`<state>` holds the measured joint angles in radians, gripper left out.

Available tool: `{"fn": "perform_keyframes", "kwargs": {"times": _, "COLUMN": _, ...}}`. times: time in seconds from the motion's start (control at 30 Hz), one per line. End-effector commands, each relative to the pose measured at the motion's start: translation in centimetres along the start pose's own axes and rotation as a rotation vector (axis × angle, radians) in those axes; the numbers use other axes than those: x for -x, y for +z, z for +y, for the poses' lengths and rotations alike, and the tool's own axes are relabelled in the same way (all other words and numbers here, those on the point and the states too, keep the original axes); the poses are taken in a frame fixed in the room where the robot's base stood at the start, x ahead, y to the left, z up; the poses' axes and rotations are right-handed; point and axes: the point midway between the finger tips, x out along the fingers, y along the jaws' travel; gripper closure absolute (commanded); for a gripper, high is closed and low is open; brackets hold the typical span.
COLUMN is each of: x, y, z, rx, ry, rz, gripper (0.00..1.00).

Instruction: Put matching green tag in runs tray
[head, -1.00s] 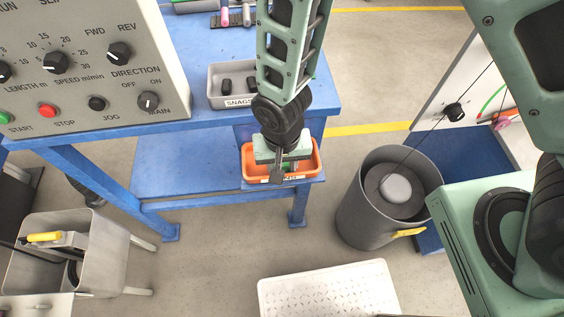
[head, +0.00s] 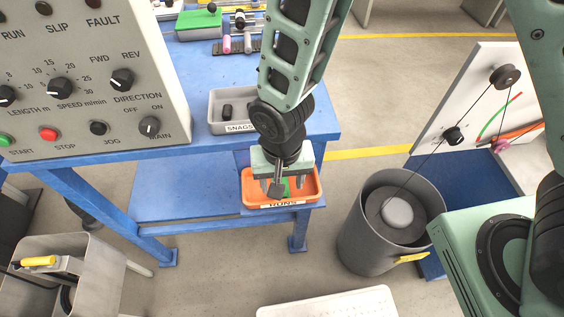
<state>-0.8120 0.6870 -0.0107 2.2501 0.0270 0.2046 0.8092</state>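The orange tray labelled RUNS (head: 312,196) sits on a low blue ledge at the right end of the bench. A small green tag (head: 287,187) shows inside it, partly hidden by my gripper. My gripper (head: 281,187) points down over the tray, its fingers spread to either side of the green tag. The fingers look open, and the tag appears to lie on the tray floor between or below them. Whether a finger touches it I cannot tell.
A grey SNAGS tray (head: 217,124) holding a dark piece stands on the bench behind my arm. The control panel (head: 90,80) is at left. A grey bin (head: 375,240) with a line running into it stands at right.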

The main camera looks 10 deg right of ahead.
Motion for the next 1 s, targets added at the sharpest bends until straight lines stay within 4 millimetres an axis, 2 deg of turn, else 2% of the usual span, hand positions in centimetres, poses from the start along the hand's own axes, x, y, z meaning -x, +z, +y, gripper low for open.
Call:
{"fn": "perform_keyframes", "kwargs": {"times": 0.1, "x": 2.5, "y": -0.1, "z": -0.1, "rx": 0.0, "ry": -0.004, "rz": 0.004, "gripper": 0.43}}
{"fn": "perform_keyframes", "kwargs": {"times": 0.33, "x": 6.3, "y": 0.0, "z": -0.1, "rx": 0.0, "ry": -0.003, "rz": 0.003, "gripper": 0.43}}
{"fn": "perform_keyframes", "kwargs": {"times": 0.73, "x": 8.6, "y": 0.2, "z": 0.3, "rx": 0.019, "ry": -0.008, "rz": -0.004, "gripper": 0.43}}
{"fn": "perform_keyframes", "kwargs": {"times": 0.87, "x": 11.6, "y": 1.6, "z": 1.6, "rx": 0.131, "ry": -0.043, "rz": -0.018, "gripper": 0.43}}
{"fn": "perform_keyframes", "kwargs": {"times": 1.0, "x": 15.5, "y": 4.2, "z": 4.3, "rx": 0.341, "ry": -0.078, "rz": -0.016, "gripper": 0.43}}
